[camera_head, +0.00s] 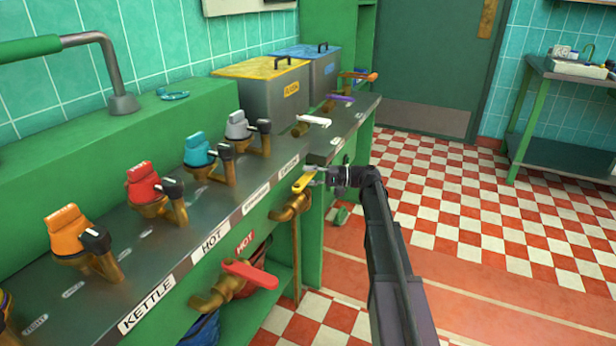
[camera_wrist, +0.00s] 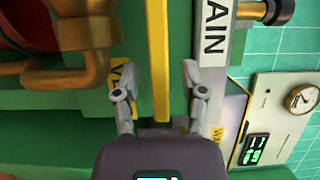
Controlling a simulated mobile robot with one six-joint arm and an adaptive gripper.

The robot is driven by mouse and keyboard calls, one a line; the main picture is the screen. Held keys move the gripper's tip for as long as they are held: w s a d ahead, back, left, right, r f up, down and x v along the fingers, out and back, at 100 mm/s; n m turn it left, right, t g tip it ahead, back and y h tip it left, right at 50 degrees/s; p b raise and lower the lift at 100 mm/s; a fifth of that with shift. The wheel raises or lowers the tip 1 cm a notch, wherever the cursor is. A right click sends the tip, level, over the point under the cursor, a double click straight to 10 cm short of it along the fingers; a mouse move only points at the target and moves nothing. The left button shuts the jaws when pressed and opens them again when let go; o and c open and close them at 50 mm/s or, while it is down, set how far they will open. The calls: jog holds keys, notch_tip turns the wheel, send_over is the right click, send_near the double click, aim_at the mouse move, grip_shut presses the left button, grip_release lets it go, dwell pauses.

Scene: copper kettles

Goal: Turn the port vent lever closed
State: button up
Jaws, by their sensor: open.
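A yellow lever (camera_head: 303,183) sits on a brass valve (camera_head: 289,208) at the front edge of the counter. I cannot read a label that names it as the port vent lever. My gripper (camera_head: 312,176) is at the lever's free end, coming from the right. In the wrist view, a long yellow bar (camera_wrist: 158,55), seemingly this lever, runs down between the spread fingers of my gripper (camera_wrist: 157,78). There are gaps on both sides, so the fingers look open around it without gripping. The bar's lower end is near the palm.
A red lever (camera_head: 250,274) on another brass valve sticks out nearer the camera. Orange (camera_head: 66,232), red (camera_head: 145,183), teal (camera_head: 200,150) and grey (camera_head: 237,125) knobs line the counter. A white lever (camera_head: 314,120) lies beyond. The checkered floor (camera_head: 450,210) at right is clear.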

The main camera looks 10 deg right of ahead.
jog(key=shift+a, duration=0.1)
grip_shut()
jog(key=shift+a, duration=0.1)
dwell(0.4)
jog(key=shift+s, duration=0.1)
